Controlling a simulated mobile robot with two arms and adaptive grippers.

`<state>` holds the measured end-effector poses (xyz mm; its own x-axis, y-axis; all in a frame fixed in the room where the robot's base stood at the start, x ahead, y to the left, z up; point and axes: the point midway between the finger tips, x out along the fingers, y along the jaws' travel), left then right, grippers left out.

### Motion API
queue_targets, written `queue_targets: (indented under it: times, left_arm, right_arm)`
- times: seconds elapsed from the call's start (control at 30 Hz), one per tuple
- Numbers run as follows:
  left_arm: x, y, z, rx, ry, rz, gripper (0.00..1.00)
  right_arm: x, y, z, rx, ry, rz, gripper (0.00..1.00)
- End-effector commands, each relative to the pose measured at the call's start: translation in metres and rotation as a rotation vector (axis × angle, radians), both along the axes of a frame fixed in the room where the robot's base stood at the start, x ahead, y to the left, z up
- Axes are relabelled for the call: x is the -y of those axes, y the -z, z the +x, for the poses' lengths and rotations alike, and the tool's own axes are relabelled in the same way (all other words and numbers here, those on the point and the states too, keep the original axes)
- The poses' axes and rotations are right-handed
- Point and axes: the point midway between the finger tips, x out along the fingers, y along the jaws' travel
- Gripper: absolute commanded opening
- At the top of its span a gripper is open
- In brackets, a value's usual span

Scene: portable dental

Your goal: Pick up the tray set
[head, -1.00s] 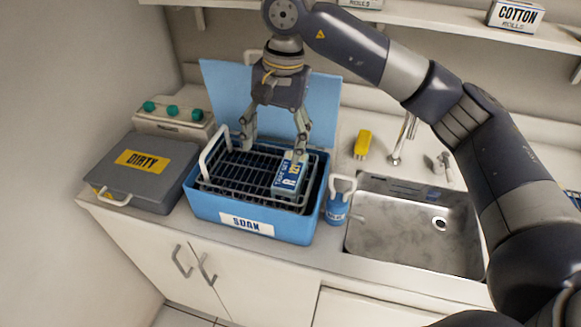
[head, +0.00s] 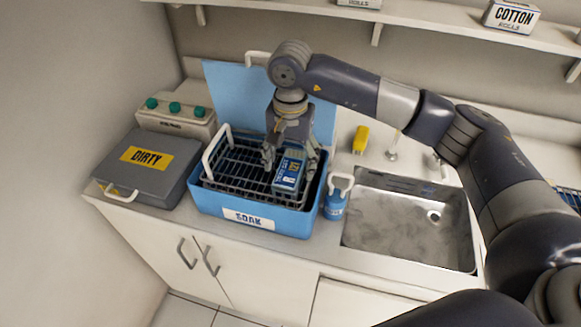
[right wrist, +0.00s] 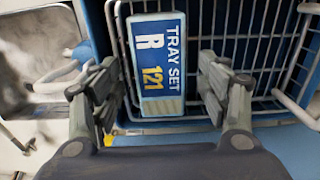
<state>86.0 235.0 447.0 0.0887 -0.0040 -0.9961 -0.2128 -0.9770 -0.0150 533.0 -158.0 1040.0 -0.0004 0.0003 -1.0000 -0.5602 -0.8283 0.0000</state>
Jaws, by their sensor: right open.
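The tray set (head: 288,174) is a small box with a blue label. In the right wrist view the tray set (right wrist: 158,65) reads "TRAY SET R 121". It rests in a dark wire rack (head: 238,170) inside the blue tub marked SOAK (head: 205,198). My right gripper (head: 290,168) reaches down into the tub from above. Its open fingers stand on either side of the tray set, with a gap on each side in the right wrist view (right wrist: 160,95). The fingers partly hide the tray set's edge in the head view. My left gripper is not in view.
A grey case marked DIRTY (head: 150,178) stands left of the tub. A blue bottle (head: 336,204) stands close on the right, beside the steel sink (head: 400,232). The tub's blue lid (head: 232,92) stands raised behind. A shelf (head: 420,28) runs above.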

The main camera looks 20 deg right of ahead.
Motion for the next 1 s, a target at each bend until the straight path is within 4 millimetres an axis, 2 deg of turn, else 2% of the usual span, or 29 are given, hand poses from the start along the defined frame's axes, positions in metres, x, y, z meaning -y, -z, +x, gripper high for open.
queue_targets:
  times: [0.1,0.33,0.5,0.57,0.6,1.0]
  left_arm:
    - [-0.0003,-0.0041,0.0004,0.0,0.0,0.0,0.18]
    - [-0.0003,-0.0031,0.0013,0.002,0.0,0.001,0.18]
    - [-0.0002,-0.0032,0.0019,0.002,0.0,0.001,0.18]
    - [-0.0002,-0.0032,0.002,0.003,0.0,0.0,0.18]
    - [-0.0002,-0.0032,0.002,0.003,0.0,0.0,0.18]
    - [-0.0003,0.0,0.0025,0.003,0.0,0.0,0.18]
  right_arm:
    - [0.0004,0.0084,-0.0005,-0.001,0.0,-0.002,0.69]
    - [0.0002,0.0103,0.0,0.001,-0.001,-0.001,0.69]
    - [0.0001,0.0102,0.0,0.001,0.0,-0.001,0.31]
    - [0.0001,0.0102,-0.0001,0.0,0.0,0.0,0.17]
    - [0.0001,0.0101,0.0,0.001,0.0,-0.001,0.14]
    - [0.0001,0.006,0.0007,0.003,0.0,-0.001,0.14]
